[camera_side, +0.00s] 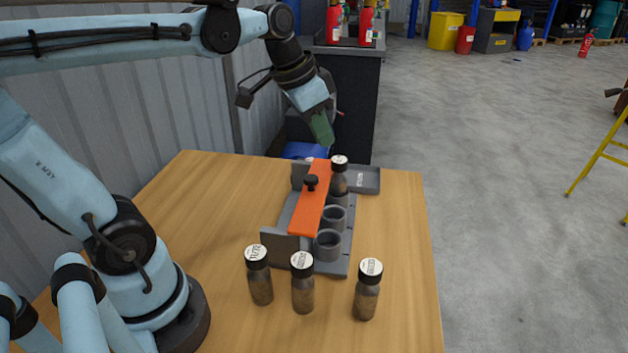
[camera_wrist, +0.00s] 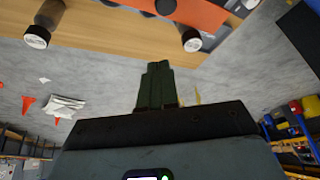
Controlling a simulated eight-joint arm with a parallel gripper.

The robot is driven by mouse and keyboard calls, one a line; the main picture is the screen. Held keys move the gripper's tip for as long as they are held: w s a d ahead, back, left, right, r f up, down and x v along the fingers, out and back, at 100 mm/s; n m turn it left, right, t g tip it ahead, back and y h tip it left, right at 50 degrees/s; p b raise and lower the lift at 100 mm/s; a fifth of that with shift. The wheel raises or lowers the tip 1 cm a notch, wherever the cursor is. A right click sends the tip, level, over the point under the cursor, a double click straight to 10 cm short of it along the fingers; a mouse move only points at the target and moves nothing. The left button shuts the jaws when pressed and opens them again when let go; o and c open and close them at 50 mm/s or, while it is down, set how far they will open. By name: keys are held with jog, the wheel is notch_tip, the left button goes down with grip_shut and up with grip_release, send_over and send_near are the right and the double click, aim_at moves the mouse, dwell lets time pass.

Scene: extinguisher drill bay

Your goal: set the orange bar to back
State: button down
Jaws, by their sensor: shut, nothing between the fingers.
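The orange bar (camera_side: 316,205) is a long flat strip with a black knob (camera_side: 310,183), lying across a grey rack (camera_side: 283,245) between its upright end plates. It lies left of the rack's round cups (camera_side: 329,243). Part of the bar (camera_wrist: 195,12) shows at the top of the wrist view, with the dark knob (camera_wrist: 165,6). My gripper (camera_side: 323,130) has green fingers; it is shut and empty, above and beyond the bar's far end, apart from it. The closed fingers (camera_wrist: 155,85) also show in the wrist view.
A white-capped jar (camera_side: 339,182) stands in the rack's far cup, near my gripper. Three similar jars, left (camera_side: 260,278), middle (camera_side: 302,285) and right (camera_side: 367,292), stand in front of the rack. A grey tray (camera_side: 368,181) lies behind right. The wooden table's right side is clear.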

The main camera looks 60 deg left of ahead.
jog(key=shift+w+a+r+m+g, duration=0.4)
jog(key=shift+w+a+r+m, duration=0.1)
jog(key=shift+w+a+r, duration=0.4)
jog(key=shift+d, duration=0.1)
send_over(305, 186)
jog(key=w+d, duration=0.3)
notch_tip(305, 186, down, 10)
jog(key=shift+w+a+r, duration=0.1)
jog(key=shift+w, duration=0.05)
jog(key=shift+s+a, duration=0.2)
jog(key=shift+s, duration=0.4)
jog(key=shift+s+a, duration=1.15)
jog(key=shift+a, duration=0.05)
